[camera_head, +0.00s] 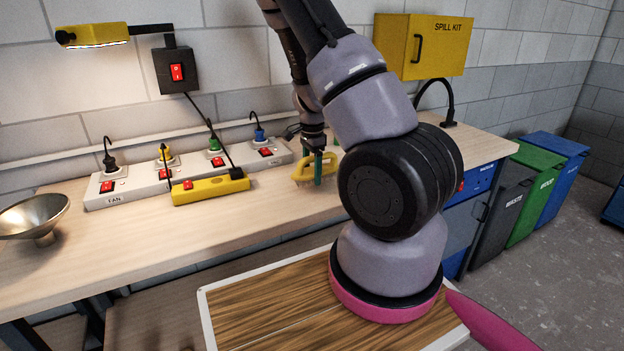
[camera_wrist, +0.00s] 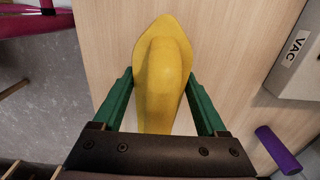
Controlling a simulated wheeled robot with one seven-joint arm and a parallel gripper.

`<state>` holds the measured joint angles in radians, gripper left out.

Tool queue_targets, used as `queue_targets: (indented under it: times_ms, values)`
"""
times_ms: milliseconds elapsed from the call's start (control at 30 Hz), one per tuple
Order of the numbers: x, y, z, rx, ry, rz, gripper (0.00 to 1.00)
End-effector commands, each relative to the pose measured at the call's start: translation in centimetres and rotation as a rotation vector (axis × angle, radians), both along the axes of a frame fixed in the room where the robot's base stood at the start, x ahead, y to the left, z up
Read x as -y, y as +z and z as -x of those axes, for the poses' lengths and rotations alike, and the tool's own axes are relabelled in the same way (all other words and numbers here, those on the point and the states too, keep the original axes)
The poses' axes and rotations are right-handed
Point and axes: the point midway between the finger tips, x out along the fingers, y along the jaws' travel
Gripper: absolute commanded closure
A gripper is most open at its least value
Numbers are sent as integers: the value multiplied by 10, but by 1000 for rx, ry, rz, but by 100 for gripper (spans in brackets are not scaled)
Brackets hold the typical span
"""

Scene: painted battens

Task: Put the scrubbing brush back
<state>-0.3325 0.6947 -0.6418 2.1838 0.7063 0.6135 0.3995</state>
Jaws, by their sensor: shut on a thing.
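The yellow scrubbing brush (camera_head: 301,172) is at my gripper, over the right part of the wooden bench (camera_head: 150,240). My gripper (camera_head: 318,168) points down with its green fingers on the brush. In the wrist view, the brush (camera_wrist: 162,70) lies between the two green fingers of my gripper (camera_wrist: 160,82), one on each side of its raised handle. The gripper is shut on it. Whether the brush touches the bench top or hangs just above it, I cannot tell. Its underside is hidden.
A power strip (camera_head: 130,187) with several plugs runs along the wall. A yellow switch block (camera_head: 215,190) sits before it. A metal bowl (camera_head: 35,213) stands at left. In the wrist view, a purple cylinder (camera_wrist: 278,150) lies near a strip labelled VAC (camera_wrist: 300,60). The front bench is clear.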

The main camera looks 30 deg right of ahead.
Motion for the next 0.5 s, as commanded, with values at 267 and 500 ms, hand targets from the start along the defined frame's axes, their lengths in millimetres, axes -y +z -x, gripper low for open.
queue_targets:
  times_ms: [267,500]
  values:
    - [0,-23,0,0,1,0,95]
    - [0,-25,0,0,1,0,95]
